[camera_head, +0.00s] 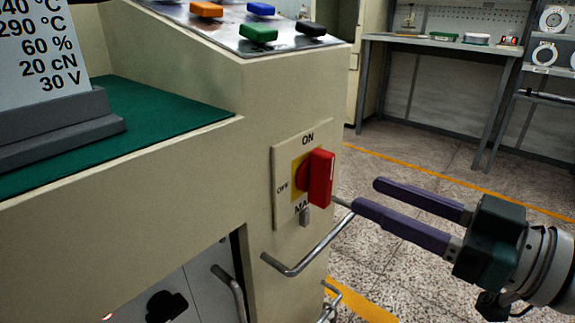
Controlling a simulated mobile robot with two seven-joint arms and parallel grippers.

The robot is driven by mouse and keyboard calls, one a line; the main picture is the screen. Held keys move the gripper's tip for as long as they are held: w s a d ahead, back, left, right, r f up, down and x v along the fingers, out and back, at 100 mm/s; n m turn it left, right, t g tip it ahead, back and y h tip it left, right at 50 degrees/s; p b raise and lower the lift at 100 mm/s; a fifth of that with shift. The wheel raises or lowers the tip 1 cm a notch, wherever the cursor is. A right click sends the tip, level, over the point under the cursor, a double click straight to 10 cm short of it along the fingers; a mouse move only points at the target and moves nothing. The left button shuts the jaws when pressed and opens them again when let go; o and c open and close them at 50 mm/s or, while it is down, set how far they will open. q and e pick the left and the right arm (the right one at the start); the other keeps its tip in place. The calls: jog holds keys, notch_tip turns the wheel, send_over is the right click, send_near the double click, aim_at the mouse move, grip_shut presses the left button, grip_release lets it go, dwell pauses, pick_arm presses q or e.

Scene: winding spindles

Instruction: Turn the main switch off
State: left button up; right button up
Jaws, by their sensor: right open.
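The main switch (318,178) is a red handle on a yellow disc, mounted on a pale plate (286,212) on the beige cabinet's front. The plate reads ON at the top and OFF at the left. The red handle stands upright, toward ON. My right gripper (364,194) comes in from the right with two purple fingers, spread apart and empty. Its fingertips are just right of the handle, with the lower one nearer to it; I cannot tell if it touches. My left gripper is not in view.
A metal bar handle (305,257) sticks out below the switch, close under the lower finger. Coloured buttons (257,32) sit on the panel above. A display sign (45,65) stands on the green mat (160,107) at left. The floor at right is free.

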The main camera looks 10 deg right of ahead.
aim_at(331, 178)
jog(key=b+x, duration=0.1)
jog(key=x, duration=0.6)
jog(key=shift+c, duration=0.2)
grip_shut()
